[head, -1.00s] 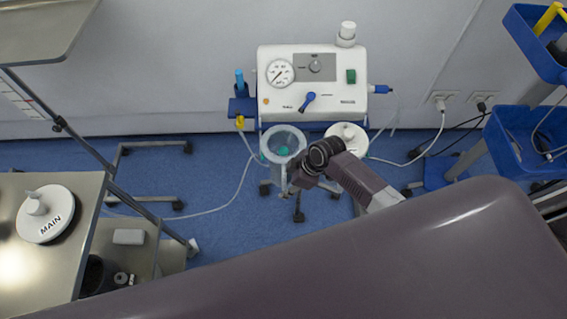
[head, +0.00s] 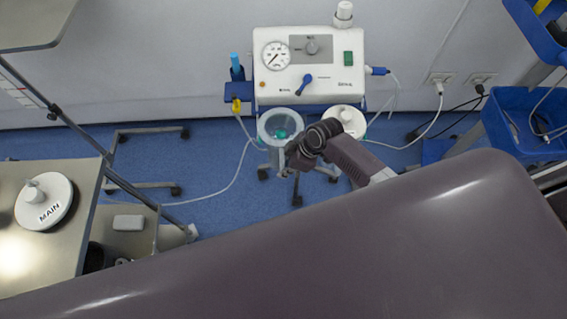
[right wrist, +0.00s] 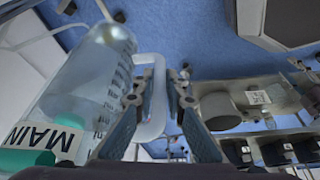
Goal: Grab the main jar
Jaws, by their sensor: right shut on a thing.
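The main jar (head: 274,128) is a clear, open-topped jar hanging below the front left of the white suction unit (head: 308,62) in the head view. In the right wrist view the jar (right wrist: 92,72) shows its MAIN label, measuring marks and a clear handle (right wrist: 157,72). My right gripper (right wrist: 158,105) has its fingers on both sides of this handle and is shut on it. In the head view my right gripper (head: 290,165) is beside the jar, partly hidden by its own arm. A white lid marked MAIN (head: 43,201) lies apart on the metal table. My left gripper is not in view.
A second jar with a white lid (head: 345,118) hangs right of the main jar. A metal table (head: 20,255) stands left, and a blue bin (head: 510,130) right. Cables run over the blue floor.

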